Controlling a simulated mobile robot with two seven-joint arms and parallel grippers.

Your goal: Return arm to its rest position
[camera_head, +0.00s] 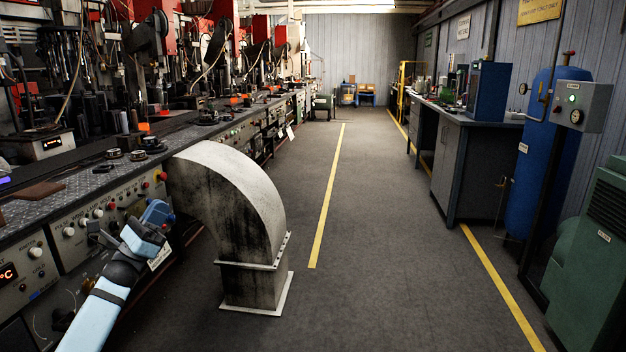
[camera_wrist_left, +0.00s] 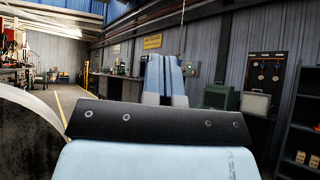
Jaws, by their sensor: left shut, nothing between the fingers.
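My left arm comes in from the lower left of the head view, light blue with dark joints. My left gripper (camera_head: 157,213) is at its upper end, beside the front panel of the long bench and left of the grey duct elbow. In the left wrist view the two light-blue fingers (camera_wrist_left: 164,62) stand upright side by side, shut with nothing between them, beyond a black bar. My right gripper is not in view.
The duct elbow (camera_head: 238,205) stands on the floor close to my left arm. The machine bench (camera_head: 75,225) runs along the left. A dark cabinet (camera_head: 460,165), blue tank (camera_head: 545,150) and green machine (camera_head: 590,260) line the right. The aisle floor (camera_head: 385,220) is clear.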

